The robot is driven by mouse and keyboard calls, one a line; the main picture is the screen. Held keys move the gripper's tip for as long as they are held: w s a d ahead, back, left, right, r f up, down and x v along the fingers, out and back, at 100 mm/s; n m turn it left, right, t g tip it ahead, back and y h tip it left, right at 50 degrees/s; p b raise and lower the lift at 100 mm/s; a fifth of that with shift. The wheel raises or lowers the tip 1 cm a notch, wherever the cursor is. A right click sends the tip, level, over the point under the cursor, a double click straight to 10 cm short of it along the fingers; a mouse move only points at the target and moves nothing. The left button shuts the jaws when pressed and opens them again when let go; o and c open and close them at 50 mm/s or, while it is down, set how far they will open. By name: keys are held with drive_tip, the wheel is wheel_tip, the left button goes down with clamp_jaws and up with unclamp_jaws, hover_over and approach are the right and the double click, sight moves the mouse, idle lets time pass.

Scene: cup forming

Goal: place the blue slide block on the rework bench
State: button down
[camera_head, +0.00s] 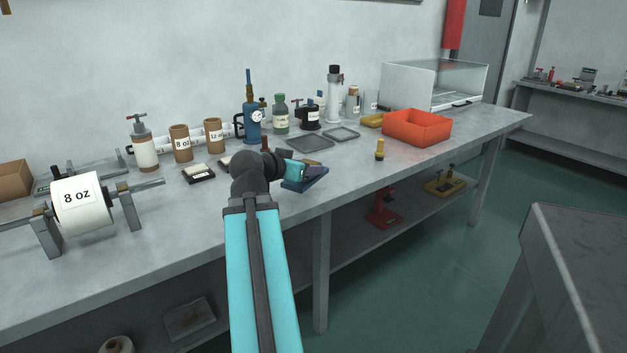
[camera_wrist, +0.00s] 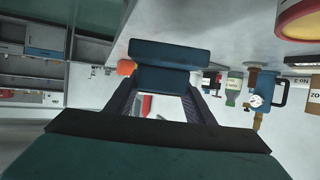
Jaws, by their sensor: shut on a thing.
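The blue slide block (camera_head: 305,184) is a dark blue stepped piece near the front edge of the long grey bench (camera_head: 400,170). It also shows in the wrist view (camera_wrist: 170,51), between and beyond the two dark fingers. My gripper (camera_head: 300,171) is shut on the block; it also shows in the wrist view (camera_wrist: 163,90). The block appears at or just above the bench top; I cannot tell whether it touches. My arm hides part of the bench behind it. No label shows which bench is the rework bench.
Grey trays (camera_head: 310,143), a blue pump-like tool (camera_head: 252,122) and bottles stand behind the block. A yellow-and-black small tool (camera_head: 379,150) and an orange bin (camera_head: 416,127) are to its right. Another bench (camera_head: 575,98) stands at the far right; a grey surface (camera_head: 585,240) is at near right.

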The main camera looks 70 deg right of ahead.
sight(310, 162)
drive_tip(key=shift+f+b, duration=0.35)
drive_tip(key=shift+f, duration=0.05)
drive_tip(key=shift+w+d+r+p, duration=0.15)
drive_tip(key=shift+d+p, duration=0.3)
drive_tip(key=shift+p, duration=0.9)
drive_tip(key=d+p, duration=0.3)
drive_tip(key=p, duration=0.6)
drive_tip(key=shift+w+d+p, duration=0.15)
drive_tip(key=shift+p, duration=0.15)
drive_tip(key=d+p, duration=0.1)
drive_tip(key=p, duration=0.3)
drive_tip(key=shift+f, duration=0.3)
drive_tip(key=shift+w+d+f+p, duration=0.2)
drive_tip(key=shift+w+d+p, duration=0.15)
drive_tip(key=shift+d, duration=1.45)
drive_tip(key=shift+w+d+f+p, duration=0.2)
drive_tip(key=shift+d+p, duration=0.1)
drive_tip(key=shift+d, duration=1.45)
drive_tip(key=shift+w+d+f+p, duration=0.2)
drive_tip(key=shift+w+d+p, duration=0.15)
drive_tip(key=shift+d, duration=1.45)
drive_tip(key=shift+f, duration=0.1)
drive_tip(key=shift+f+p, duration=0.5)
drive_tip(key=shift+f, duration=1.15)
